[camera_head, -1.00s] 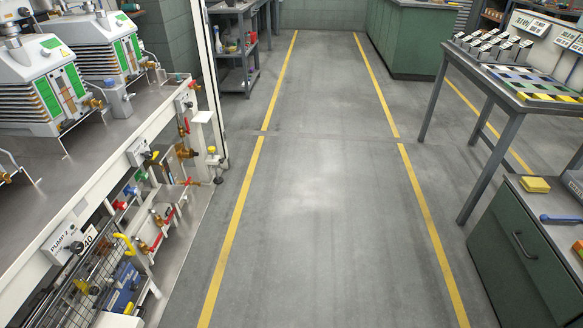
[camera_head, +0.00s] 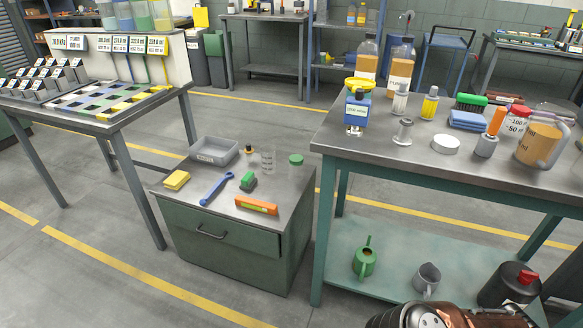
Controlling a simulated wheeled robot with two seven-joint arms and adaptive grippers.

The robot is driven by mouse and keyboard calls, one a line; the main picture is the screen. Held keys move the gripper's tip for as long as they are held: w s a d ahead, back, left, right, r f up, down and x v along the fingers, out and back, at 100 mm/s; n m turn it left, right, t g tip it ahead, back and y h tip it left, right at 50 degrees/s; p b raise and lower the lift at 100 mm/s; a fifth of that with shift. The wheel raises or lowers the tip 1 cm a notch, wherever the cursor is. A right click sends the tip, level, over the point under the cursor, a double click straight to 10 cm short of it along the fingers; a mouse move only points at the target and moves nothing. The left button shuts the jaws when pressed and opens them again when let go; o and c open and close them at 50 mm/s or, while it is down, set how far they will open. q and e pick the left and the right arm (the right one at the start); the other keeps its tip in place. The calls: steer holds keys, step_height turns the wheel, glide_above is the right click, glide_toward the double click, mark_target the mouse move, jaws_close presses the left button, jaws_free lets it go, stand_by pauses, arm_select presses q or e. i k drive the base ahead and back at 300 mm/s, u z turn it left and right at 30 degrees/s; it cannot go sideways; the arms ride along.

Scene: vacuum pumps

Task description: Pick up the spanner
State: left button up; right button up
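The spanner (camera_head: 216,188) is blue and lies flat on the grey top of a low green drawer cabinet (camera_head: 225,234). It lies at a slant between a yellow block (camera_head: 177,180) and a green-and-dark brush-like item (camera_head: 248,181), apart from both. Nothing covers it.
An orange spirit level (camera_head: 256,205), a grey tray (camera_head: 214,151) and small bottles share the cabinet top. A taller workbench (camera_head: 340,135) with bottles and tools stands close on the right. A table (camera_head: 112,122) stands on the left. Floor in front of the cabinet is clear.

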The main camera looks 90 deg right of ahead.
mark_target(202, 202)
steer(key=z, duration=1.35)
steer(key=k, duration=0.6)
steer(key=u, duration=0.65)
steer(key=i, duration=0.85)
steer(key=z, duration=0.75)
steer(key=i, duration=1)
steer(key=z, duration=0.95)
